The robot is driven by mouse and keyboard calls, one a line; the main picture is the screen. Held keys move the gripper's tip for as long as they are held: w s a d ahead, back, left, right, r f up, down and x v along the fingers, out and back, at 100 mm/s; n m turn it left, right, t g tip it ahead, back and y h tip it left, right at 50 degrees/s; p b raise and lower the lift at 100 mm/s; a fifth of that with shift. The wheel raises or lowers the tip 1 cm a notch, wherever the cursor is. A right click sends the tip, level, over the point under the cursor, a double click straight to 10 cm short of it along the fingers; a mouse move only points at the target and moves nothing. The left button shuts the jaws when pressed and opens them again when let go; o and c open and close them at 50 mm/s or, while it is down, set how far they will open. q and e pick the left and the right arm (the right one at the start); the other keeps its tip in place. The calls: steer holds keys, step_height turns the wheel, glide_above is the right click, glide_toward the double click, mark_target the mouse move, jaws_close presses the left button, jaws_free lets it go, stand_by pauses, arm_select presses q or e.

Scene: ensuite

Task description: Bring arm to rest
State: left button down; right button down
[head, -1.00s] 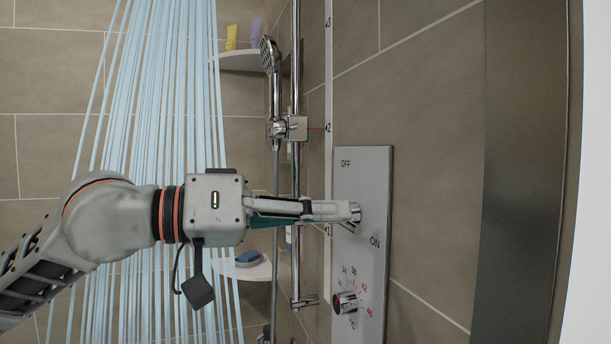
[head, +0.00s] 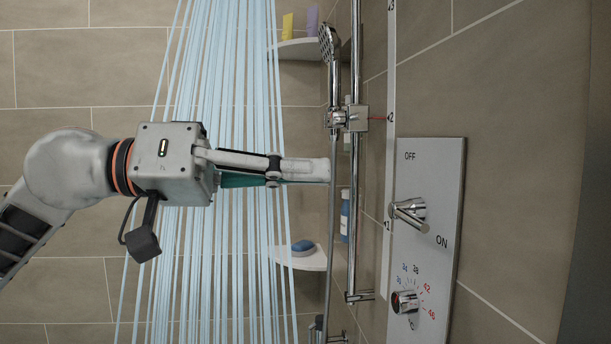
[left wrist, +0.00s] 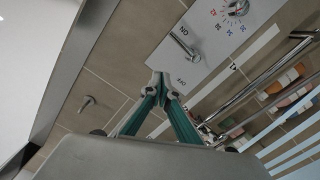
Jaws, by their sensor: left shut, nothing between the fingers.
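My left gripper (head: 326,171) reaches in from the left in the head view. Its fingers are shut with nothing between them, and the tips lie in front of the shower rail area, left of the control panel (head: 440,270). In the left wrist view the closed fingertips (left wrist: 160,88) show below the panel (left wrist: 205,42). The metal shower lever (head: 408,210) stands on the panel between the OFF and ON marks, apart from the fingers. The lever (left wrist: 186,45) also shows in the left wrist view. My right gripper is in neither view.
Blue streams of water (head: 215,260) fall behind my left arm. A chrome rail (head: 356,250) and hand shower (head: 330,50) stand by the panel. The temperature dial (head: 404,302) is below the lever. A corner shelf (head: 305,262) holds a blue item (head: 302,246).

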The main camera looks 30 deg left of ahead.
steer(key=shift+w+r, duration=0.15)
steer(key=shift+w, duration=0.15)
